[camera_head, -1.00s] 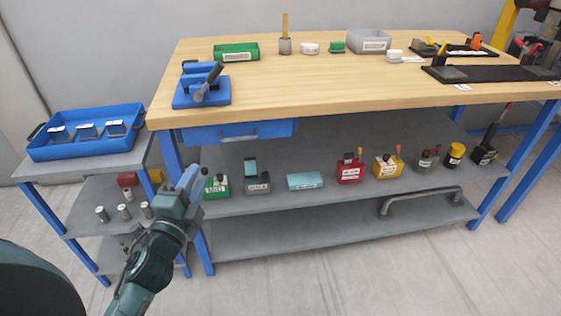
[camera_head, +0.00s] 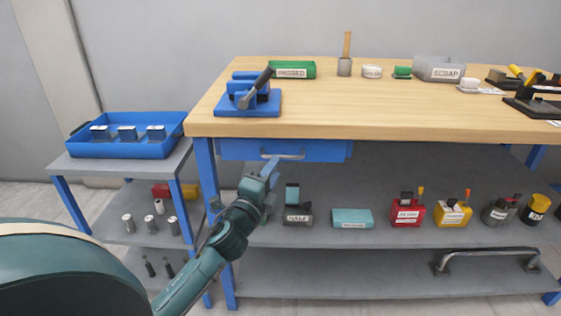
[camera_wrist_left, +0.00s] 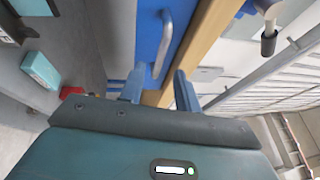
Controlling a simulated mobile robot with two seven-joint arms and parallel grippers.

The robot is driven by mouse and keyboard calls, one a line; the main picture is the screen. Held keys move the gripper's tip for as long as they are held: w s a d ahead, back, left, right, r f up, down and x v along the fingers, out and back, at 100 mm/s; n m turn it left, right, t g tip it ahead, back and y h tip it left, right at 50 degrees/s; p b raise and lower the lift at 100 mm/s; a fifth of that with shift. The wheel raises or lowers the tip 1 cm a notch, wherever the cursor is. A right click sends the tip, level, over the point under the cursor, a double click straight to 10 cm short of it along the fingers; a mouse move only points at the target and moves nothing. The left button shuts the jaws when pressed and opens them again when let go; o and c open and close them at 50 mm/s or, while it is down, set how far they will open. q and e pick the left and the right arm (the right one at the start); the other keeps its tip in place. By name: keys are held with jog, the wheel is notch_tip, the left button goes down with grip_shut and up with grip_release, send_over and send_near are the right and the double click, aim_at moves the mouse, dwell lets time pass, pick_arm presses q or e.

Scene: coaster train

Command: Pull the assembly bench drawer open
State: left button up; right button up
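The blue assembly bench drawer (camera_head: 330,150) sits under the left part of the wooden bench top (camera_head: 400,118) and looks closed. Its grey bar handle also shows in the left wrist view (camera_wrist_left: 163,45), running lengthwise down the blue drawer front. My left gripper (camera_head: 270,166) is just in front of the drawer and hides part of the handle in the head view. In the left wrist view, its two fingers (camera_wrist_left: 159,88) are spread apart with nothing between them. The handle lies beyond the fingertips, roughly in line with the gap. My right gripper is not in view.
A blue tray (camera_head: 180,152) rests on a side cart at left. A blue clamp fixture (camera_head: 246,112) stands on the bench top. Several labelled boxes, including a teal one (camera_head: 352,218), stand on the shelf below. The floor in front is mostly out of view.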

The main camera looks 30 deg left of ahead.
aim_at(282, 158)
pick_arm(q)
jog(key=shift+x, duration=2.3)
grip_shut()
